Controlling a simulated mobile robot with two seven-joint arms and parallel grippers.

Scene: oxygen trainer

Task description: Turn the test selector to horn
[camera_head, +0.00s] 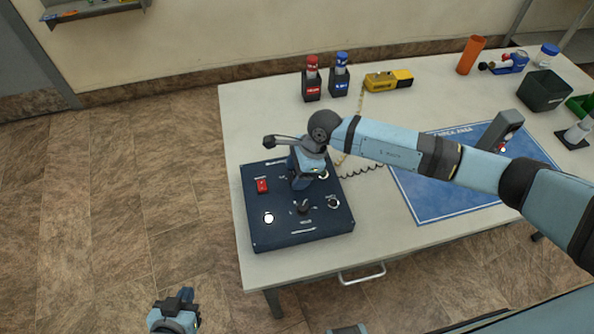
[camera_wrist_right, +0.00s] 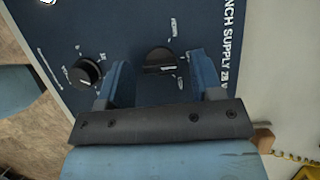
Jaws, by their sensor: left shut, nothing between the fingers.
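The dark blue trainer panel (camera_head: 318,228) lies on the left end of the table. My right gripper (camera_head: 299,186) points down over its middle, its fingers apart. In the right wrist view, a dark round knob (camera_wrist_right: 160,60) with small white labels around it sits between the two fingers (camera_wrist_right: 158,82), with a gap on each side. My gripper hides this knob in the head view. A second black knob (camera_head: 303,207) is nearer the panel's front; it also shows in the wrist view (camera_wrist_right: 87,72). My left gripper (camera_head: 178,300) is shut and empty, off the table over the floor.
A red switch (camera_head: 262,186) and a white lamp (camera_head: 268,218) are on the panel's left side. A coiled cord runs from the panel's right towards a blue mat (camera_head: 440,205). Red and blue bottles and a yellow device (camera_head: 388,80) stand behind.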

